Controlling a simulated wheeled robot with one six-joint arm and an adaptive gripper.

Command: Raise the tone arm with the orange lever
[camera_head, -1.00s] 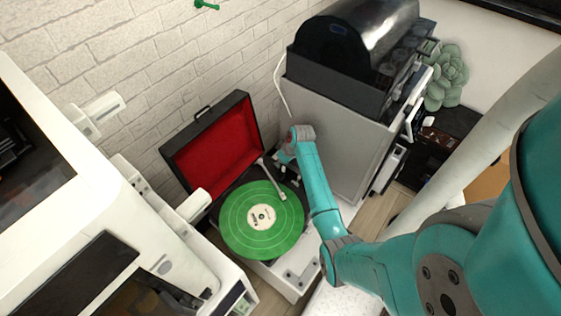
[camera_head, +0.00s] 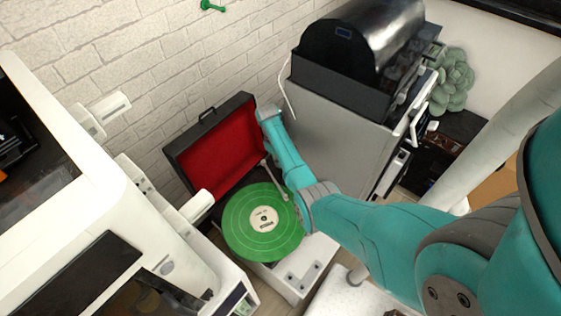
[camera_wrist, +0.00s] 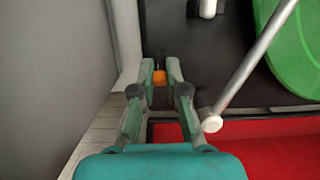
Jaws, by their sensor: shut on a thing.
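The orange lever (camera_wrist: 159,77) shows in the wrist view as a small block between my fingers. My gripper (camera_wrist: 160,66) is shut on it, with a finger on each side. The silver tone arm (camera_wrist: 252,62) runs diagonally just right of my gripper, apart from it. In the head view the tone arm (camera_head: 275,180) reaches towards the edge of the green record (camera_head: 240,228) on the turntable. Whether its tip touches the record is too small to tell. In the head view my gripper and the lever are hidden behind my arm.
The turntable's open red-lined lid (camera_head: 215,158) stands behind the deck, close to my arm. A grey cabinet (camera_head: 335,140) with a dark machine on top is close on the right. White equipment (camera_head: 130,200) stands on the left.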

